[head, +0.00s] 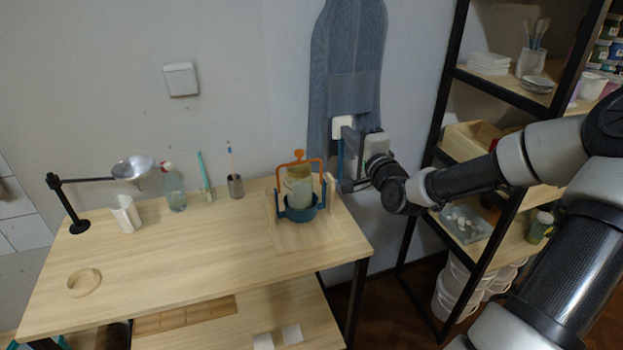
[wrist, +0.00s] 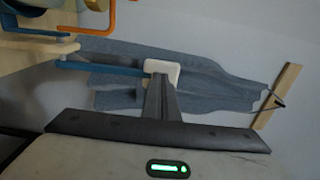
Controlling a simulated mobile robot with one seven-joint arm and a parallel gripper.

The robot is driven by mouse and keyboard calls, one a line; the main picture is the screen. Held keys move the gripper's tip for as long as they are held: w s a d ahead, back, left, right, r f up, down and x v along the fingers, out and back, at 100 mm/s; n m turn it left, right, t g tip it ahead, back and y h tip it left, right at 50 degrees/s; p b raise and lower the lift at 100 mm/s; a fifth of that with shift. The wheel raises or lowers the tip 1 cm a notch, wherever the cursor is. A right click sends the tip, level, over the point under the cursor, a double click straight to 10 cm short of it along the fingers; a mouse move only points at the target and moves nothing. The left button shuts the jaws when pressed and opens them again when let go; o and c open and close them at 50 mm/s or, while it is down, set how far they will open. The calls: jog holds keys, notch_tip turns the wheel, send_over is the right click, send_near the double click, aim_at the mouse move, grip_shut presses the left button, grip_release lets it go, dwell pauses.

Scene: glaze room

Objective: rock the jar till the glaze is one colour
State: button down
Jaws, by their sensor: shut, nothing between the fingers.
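The glaze jar (head: 298,186) stands nearly upright in a blue cradle (head: 301,212) under an orange clamp frame (head: 299,154), at the right end of the bench. Its upper part looks olive-yellow and its lower part pale, with a visible boundary. A blue lever (head: 340,160) rises at the cradle's right, with a white block (head: 343,127) at its top. My gripper (head: 349,138) is shut and empty, its fingertips close against that block. In the wrist view my gripper (wrist: 162,88), the white block (wrist: 162,69) and the blue lever (wrist: 105,67) overlap, so contact is unclear.
A blue apron (head: 348,55) hangs on the wall behind my gripper. The black-framed shelf (head: 440,95) stands at right. The bench's front middle is clear.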

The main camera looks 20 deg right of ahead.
jog(key=shift+s, duration=0.45)
jog(key=shift+w+b, duration=0.3)
jog(key=shift+w, duration=1.85)
jog(key=w, duration=0.1)
jog(key=w+f+b, duration=0.1)
jog(key=w, duration=0.1)
jog(key=shift+w+a, duration=0.15)
jog(key=shift+w, duration=0.1)
